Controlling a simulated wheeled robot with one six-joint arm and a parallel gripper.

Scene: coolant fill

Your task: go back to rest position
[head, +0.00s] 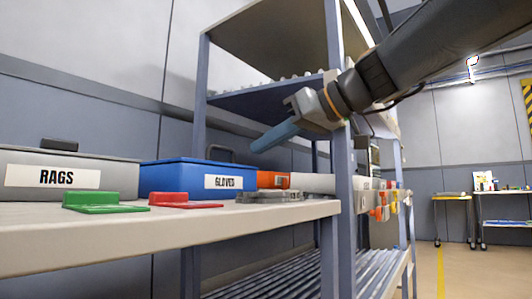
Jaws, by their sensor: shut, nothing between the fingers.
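My gripper (276,135) hangs at the end of my arm, which comes in from the upper right. Its blue fingers are together and point down and left, with nothing held. The fingertips are above the blue box marked as gloves (185,179), close to its black handle in the picture. Whether they touch it, I cannot tell; they look apart.
A pale shelf (290,212) holds a grey RAGS box (20,176), a green piece (95,203), a red piece (180,201) and an orange item (268,179). A blue-grey rack post (342,215) stands right of the gripper. Floor is open at right before distant tables (453,198).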

